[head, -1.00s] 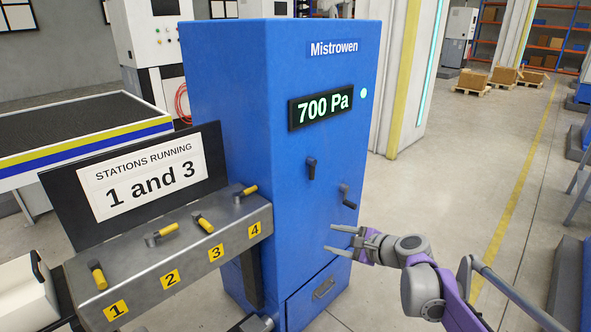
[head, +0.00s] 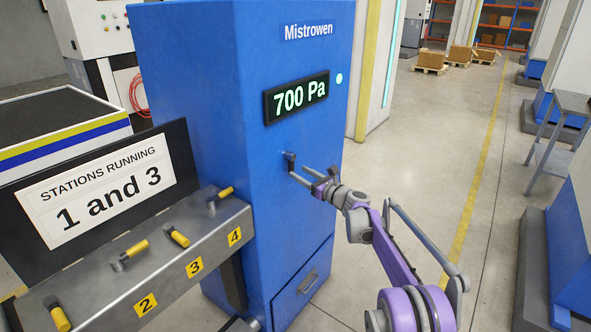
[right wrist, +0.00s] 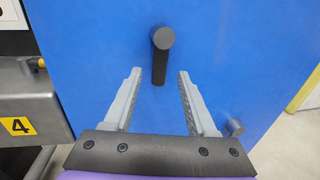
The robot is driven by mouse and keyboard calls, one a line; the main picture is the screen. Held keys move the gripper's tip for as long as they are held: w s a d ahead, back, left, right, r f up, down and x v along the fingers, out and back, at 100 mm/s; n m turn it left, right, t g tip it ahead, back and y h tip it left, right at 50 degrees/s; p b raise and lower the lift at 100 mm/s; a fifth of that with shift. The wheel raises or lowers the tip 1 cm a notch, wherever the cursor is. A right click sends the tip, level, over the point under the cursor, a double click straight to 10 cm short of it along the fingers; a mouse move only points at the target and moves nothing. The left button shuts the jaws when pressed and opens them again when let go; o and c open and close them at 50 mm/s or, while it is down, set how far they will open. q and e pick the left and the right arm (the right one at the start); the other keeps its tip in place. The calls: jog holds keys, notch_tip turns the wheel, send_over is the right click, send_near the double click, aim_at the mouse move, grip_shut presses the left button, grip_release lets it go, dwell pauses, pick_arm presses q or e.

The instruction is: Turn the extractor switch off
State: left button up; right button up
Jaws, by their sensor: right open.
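The blue extractor cabinet (head: 210,120) reads "Mistrowen" and its display (head: 296,97) shows 700 Pa with a lit green lamp beside it. A dark switch handle (head: 290,157) is on its front below the display. In the right wrist view this handle (right wrist: 161,55) hangs straight down from its round hub. My right gripper (head: 298,173) is open at the handle's lower end. In the right wrist view the open fingers (right wrist: 160,73) point at the cabinet, one on each side of the handle; I cannot tell whether they touch it. My left gripper is not in view.
A second, greyish handle (right wrist: 235,127) is lower right on the cabinet, beside my right finger. A grey console (head: 195,235) with several yellow-tipped levers stands left. Its sign (head: 97,190) reads "Stations running 1 and 3".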

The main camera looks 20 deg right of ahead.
aim_at(293, 169)
jog(key=shift+x, duration=1.5)
grip_shut()
dwell(0.4)
